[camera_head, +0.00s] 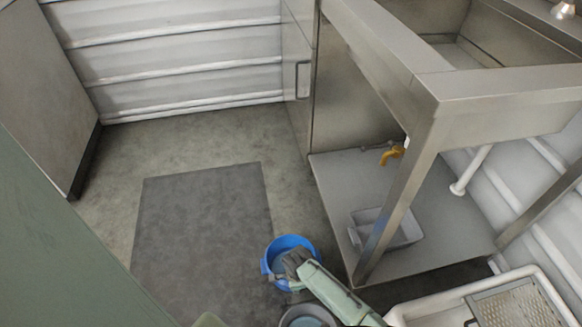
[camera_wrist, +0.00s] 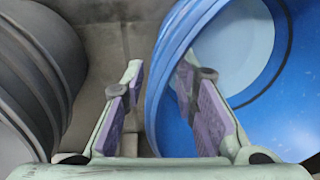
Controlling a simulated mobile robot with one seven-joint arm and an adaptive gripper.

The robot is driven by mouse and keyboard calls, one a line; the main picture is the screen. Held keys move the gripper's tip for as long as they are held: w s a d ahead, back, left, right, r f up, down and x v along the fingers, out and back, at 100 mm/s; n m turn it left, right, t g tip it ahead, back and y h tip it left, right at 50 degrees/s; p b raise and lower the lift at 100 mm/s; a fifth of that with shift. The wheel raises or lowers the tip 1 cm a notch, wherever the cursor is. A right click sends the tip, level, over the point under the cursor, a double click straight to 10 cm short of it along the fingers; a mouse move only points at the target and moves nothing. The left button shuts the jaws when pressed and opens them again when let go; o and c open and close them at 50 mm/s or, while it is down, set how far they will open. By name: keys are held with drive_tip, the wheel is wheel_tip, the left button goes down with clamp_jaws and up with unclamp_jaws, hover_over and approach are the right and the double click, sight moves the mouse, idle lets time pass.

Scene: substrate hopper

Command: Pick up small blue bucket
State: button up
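The small blue bucket (camera_head: 290,240) stands on the floor at the lower middle of the head view, by the edge of a dark mat. My gripper (camera_head: 293,268) reaches over its near side and covers part of its rim and inside. In the wrist view the bucket (camera_wrist: 290,105) fills the right side, with its rim and pale bottom showing. My gripper (camera_wrist: 160,72) is open there. The left finger is outside the bucket and the right finger appears inside, with the wall between them. Gaps show beside the wall; contact at the right fingertip is unclear.
A steel table (camera_head: 478,105) stands on the right, with a lower shelf (camera_head: 345,180) holding a pale tub (camera_head: 405,234). A white basin (camera_head: 412,314) is at the lower right. A grey round ribbed thing (camera_wrist: 30,75) is close left of my gripper. The mat (camera_head: 200,220) is clear.

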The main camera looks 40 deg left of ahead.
drive_tip(key=shift+f, duration=0.1)
drive_tip(key=shift+c, duration=0.4)
clamp_jaws()
drive_tip(key=shift+a, duration=0.1)
idle(0.4)
